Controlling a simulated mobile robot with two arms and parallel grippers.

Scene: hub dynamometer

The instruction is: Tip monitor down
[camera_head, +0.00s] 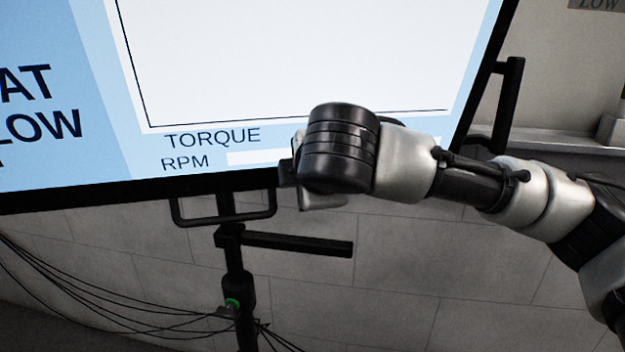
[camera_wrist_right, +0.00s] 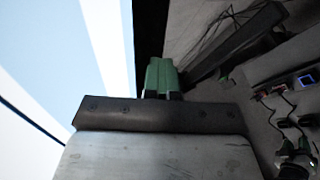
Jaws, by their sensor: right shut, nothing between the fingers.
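The monitor (camera_head: 290,65) fills the upper left of the head view, its black lower edge slanting up to the right. Its screen shows "TORQUE" and "RPM". A black handle (camera_head: 223,220) hangs under its lower edge, and another handle (camera_head: 509,105) is on its right side. My right gripper (camera_head: 289,172) is at the lower edge, right of the bottom handle, mostly hidden behind my wrist. In the right wrist view, the green fingertips of my right gripper (camera_wrist_right: 162,77) are shut and empty beside the monitor's black edge (camera_wrist_right: 148,35). Contact cannot be told. My left gripper is not in view.
A black stand post (camera_head: 236,265) with a side bar (camera_head: 300,244) and a green-ringed knob (camera_head: 232,303) stands below the monitor. Cables (camera_head: 90,305) hang at the lower left. A grey block wall (camera_head: 400,270) is behind, with a ledge (camera_head: 560,141) at right.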

